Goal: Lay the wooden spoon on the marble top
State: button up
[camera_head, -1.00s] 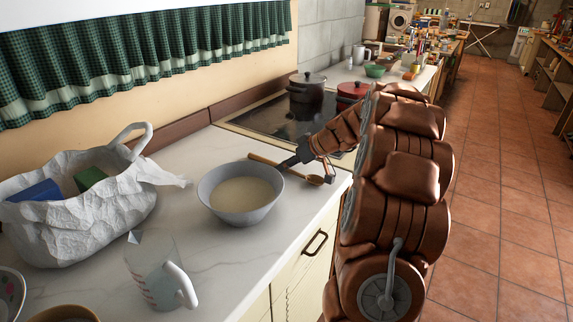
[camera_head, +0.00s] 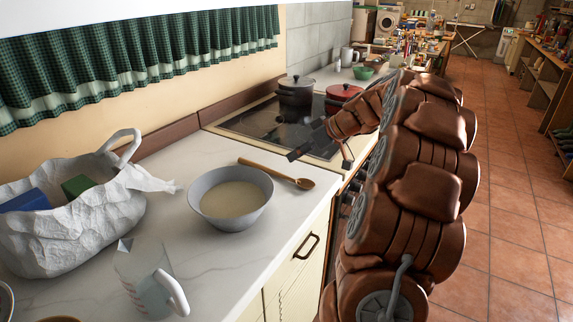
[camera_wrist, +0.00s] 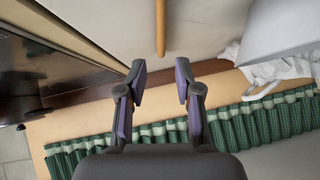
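The wooden spoon (camera_head: 274,173) lies on the white marble top (camera_head: 157,232), behind and to the right of the grey bowl (camera_head: 203,200). Its bowl end points toward the counter's front edge, and its handle passes behind the grey bowl. My gripper (camera_head: 318,162) is open and empty, raised above the area by the cooktop's near edge, to the right of the spoon and apart from it. In the wrist view my gripper (camera_wrist: 160,84) shows two spread fingers with nothing between them. The spoon's handle (camera_wrist: 160,28) shows ahead of them.
A pale liquid fills the grey bowl. A white crumpled bag (camera_head: 75,235) and a measuring jug (camera_head: 143,282) stand at the left. The black cooktop (camera_head: 262,122) holds a dark pot (camera_head: 295,97) and a red pot (camera_head: 343,92). Marble in front of the bowl is clear.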

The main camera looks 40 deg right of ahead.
jog(key=v, duration=0.3)
jog(key=shift+r, duration=0.1)
dwell(0.7)
